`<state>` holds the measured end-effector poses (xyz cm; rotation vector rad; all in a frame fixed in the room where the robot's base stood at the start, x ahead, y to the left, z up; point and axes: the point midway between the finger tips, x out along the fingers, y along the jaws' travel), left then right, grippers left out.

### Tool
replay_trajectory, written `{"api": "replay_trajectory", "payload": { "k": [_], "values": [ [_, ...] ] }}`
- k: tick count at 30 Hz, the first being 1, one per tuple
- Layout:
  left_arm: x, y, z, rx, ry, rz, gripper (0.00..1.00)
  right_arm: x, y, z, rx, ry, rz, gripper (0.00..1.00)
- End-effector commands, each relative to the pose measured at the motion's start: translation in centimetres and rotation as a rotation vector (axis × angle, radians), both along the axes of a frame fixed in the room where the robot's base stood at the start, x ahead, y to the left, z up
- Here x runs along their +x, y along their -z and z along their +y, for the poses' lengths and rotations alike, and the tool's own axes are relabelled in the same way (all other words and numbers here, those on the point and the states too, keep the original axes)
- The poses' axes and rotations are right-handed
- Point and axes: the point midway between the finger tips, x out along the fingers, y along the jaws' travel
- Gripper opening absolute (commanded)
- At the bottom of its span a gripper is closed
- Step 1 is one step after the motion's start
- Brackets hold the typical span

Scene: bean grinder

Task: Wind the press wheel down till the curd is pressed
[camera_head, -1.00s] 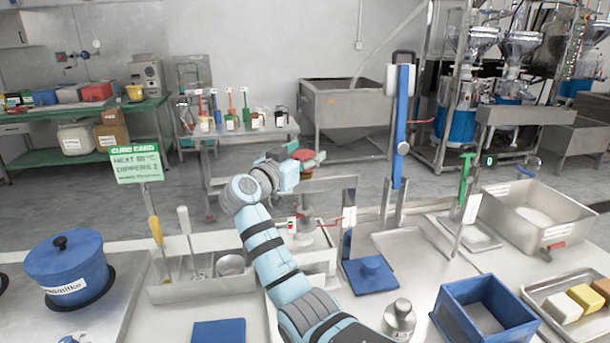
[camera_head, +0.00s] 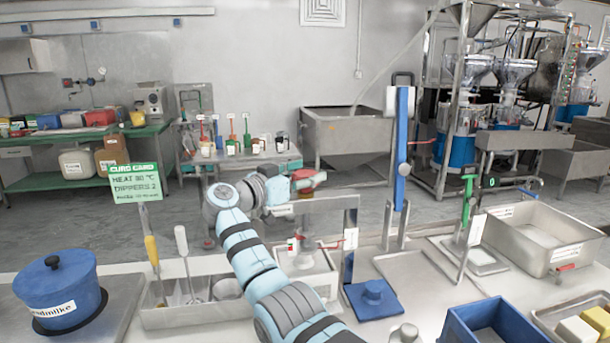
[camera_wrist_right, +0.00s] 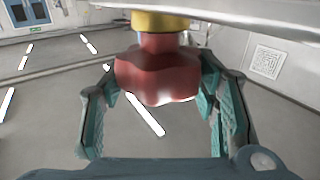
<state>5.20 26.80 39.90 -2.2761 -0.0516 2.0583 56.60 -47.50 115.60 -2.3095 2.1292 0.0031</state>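In the right wrist view the red wheel (camera_wrist_right: 158,72) fills the space between the teal fingers, below a yellow collar. My right gripper (camera_head: 290,186) reaches it from the left, with its fingers on opposite sides and seemingly touching it, so it appears shut on the wheel. My left gripper is not in view.
A blue pot (camera_head: 58,291) stands at the left. A steel bin (camera_head: 195,315) with utensils is left of my arm. A tall blue post (camera_head: 401,150) rises right of the press.

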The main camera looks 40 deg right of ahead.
Motion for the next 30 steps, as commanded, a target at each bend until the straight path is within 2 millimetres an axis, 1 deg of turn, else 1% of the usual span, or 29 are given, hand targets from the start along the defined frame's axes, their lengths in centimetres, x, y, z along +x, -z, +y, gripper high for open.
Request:
{"api": "replay_trajectory", "payload": {
  "k": [1, 2, 3, 11, 14, 17, 24, 27, 30],
  "values": [
    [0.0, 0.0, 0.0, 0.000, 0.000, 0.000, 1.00, 0.0, 0.0, 0.0, 0.000, 0.000, 0.000, 0.67],
    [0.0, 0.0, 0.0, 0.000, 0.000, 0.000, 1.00, 0.0, 0.0, 0.0, 0.000, 0.000, 0.000, 0.71],
    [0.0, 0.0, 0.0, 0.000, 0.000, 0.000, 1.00, 0.0, 0.0, 0.0, 0.000, 0.000, 0.000, 0.73],
    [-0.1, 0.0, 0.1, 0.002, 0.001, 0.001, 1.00, 0.0, 0.0, 0.0, -0.001, -0.001, -0.001, 0.73],
    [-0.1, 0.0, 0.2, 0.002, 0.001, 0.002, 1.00, 0.0, 0.0, 0.7, -0.001, -0.002, -0.001, 0.73],
    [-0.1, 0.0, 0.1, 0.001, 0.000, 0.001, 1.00, -0.1, 0.0, 2.6, 0.000, -0.005, -0.001, 0.73],
    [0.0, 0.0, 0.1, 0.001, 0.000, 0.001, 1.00, -0.6, 0.0, 9.2, 0.000, -0.004, 0.000, 0.73],
    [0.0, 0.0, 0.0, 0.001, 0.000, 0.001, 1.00, -0.8, 0.0, 11.1, 0.000, -0.003, -0.001, 0.73],
    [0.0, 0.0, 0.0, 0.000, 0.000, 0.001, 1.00, -0.9, 0.0, 11.9, 0.000, -0.001, -0.001, 0.73]
  ]
}}
